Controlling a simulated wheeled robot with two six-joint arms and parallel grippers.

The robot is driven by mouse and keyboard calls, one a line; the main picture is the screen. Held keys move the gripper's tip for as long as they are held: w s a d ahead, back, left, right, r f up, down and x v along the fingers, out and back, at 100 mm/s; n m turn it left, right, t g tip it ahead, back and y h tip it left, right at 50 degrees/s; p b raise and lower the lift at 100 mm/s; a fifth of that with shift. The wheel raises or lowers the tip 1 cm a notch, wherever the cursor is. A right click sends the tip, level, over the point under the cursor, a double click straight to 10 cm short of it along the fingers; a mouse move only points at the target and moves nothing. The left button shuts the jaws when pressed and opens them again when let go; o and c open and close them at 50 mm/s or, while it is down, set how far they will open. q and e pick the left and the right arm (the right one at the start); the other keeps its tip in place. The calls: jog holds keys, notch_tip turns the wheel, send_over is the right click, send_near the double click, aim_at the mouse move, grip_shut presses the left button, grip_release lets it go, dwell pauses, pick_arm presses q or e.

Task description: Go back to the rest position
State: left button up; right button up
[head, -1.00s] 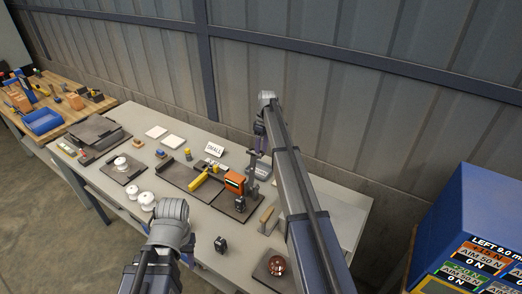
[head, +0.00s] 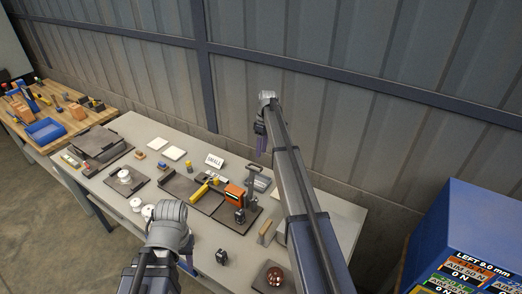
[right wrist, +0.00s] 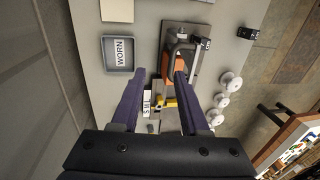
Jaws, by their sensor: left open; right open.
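My right gripper (head: 261,146) is raised above the back of the grey table (head: 325,215), near the wall. In the right wrist view its two purple fingers (right wrist: 159,72) are spread with nothing between them.
White insulators (head: 135,204) sit at the table's front left. A reddish-brown round piece (head: 274,276) lies near the front right. A blue cabinet (head: 470,215) stands at right. A wooden bench (head: 75,113) is at far left.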

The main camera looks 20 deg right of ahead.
dwell(0.3)
jog(key=s+a+m+t+h, duration=0.1)
jog(key=s+a+m, duration=0.3)
jog(key=s, duration=0.8)
jog(key=s+a+m, duration=0.1)
jog(key=s+a, duration=0.6)
jog(key=s, duration=0.5)
jog(key=s+a+m+t+h, duration=0.1)
jog(key=s+a+m, duration=0.3)
jog(key=s, duration=0.7)
jog(key=s+a+f+n+b, duration=0.2)
jog(key=a+f+b, duration=0.4)
jog(key=f+b, duration=0.2)
jog(key=s+a+f+n+h+b, duration=0.1)
jog(key=s+a+f+n+b, duration=0.1)
jog(key=a+f+b, duration=0.4)
notch_tip(320, 180, down, 2)
jog(key=shift+s+f+n+g+b, duration=0.15)
jog(key=shift+n+g+b, duration=0.35)
jog(key=shift+b, duration=0.55)
